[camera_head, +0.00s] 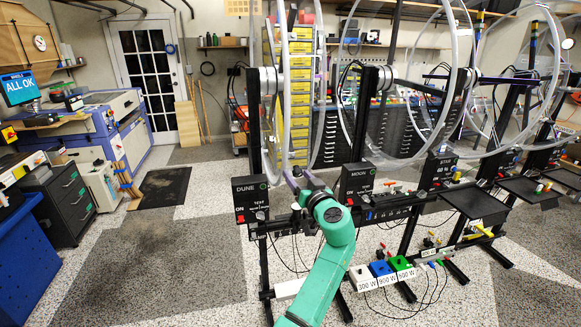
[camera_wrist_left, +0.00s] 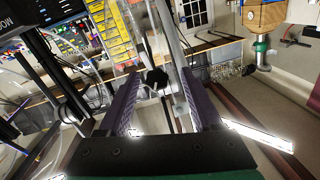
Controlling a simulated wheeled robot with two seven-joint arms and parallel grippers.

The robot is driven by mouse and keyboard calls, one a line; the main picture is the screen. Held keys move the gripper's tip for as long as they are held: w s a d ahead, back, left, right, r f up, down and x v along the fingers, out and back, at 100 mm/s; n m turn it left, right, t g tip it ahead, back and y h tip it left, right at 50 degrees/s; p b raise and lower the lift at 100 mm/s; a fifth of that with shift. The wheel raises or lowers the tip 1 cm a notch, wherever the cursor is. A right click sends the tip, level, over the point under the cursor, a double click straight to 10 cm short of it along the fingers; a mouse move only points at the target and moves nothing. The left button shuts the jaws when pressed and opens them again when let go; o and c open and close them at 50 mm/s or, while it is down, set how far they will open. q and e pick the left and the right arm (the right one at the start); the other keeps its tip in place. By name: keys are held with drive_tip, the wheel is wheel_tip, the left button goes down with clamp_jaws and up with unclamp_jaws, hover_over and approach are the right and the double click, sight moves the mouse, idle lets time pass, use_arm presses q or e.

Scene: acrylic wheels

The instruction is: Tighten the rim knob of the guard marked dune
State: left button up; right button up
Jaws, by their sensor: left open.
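The DUNE control box (camera_head: 250,195) stands at the front of the leftmost wheel stand. Above it rises that stand's clear acrylic wheel and guard (camera_head: 284,100), seen nearly edge-on. My left gripper (camera_head: 291,174) is at the low edge of this wheel, just right of the DUNE box. In the left wrist view its two purple fingers (camera_wrist_left: 160,76) are open. A black lobed knob (camera_wrist_left: 156,79) shows between the fingertips, beside the clear rim (camera_wrist_left: 174,50). I cannot tell whether the fingers touch it. In the head view the knob is hard to make out. My right gripper is not in view.
The MOON box (camera_head: 357,182) and STAR box (camera_head: 437,170) stand to the right with more clear wheels. Open floor and a dark mat (camera_head: 160,187) lie to the left.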

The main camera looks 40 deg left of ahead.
use_arm(q)
drive_tip(key=shift+w, duration=0.1)
drive_tip(key=shift+d, duration=0.1)
drive_tip(key=shift+d+r, duration=0.1)
drive_tip(key=shift+d, duration=0.2)
drive_tip(key=shift+c, duration=0.6)
drive_tip(key=shift+d+r, duration=0.1)
drive_tip(key=shift+d, duration=0.1)
drive_tip(key=c, duration=0.5)
clamp_jaws()
drive_tip(key=shift+a, duration=0.1)
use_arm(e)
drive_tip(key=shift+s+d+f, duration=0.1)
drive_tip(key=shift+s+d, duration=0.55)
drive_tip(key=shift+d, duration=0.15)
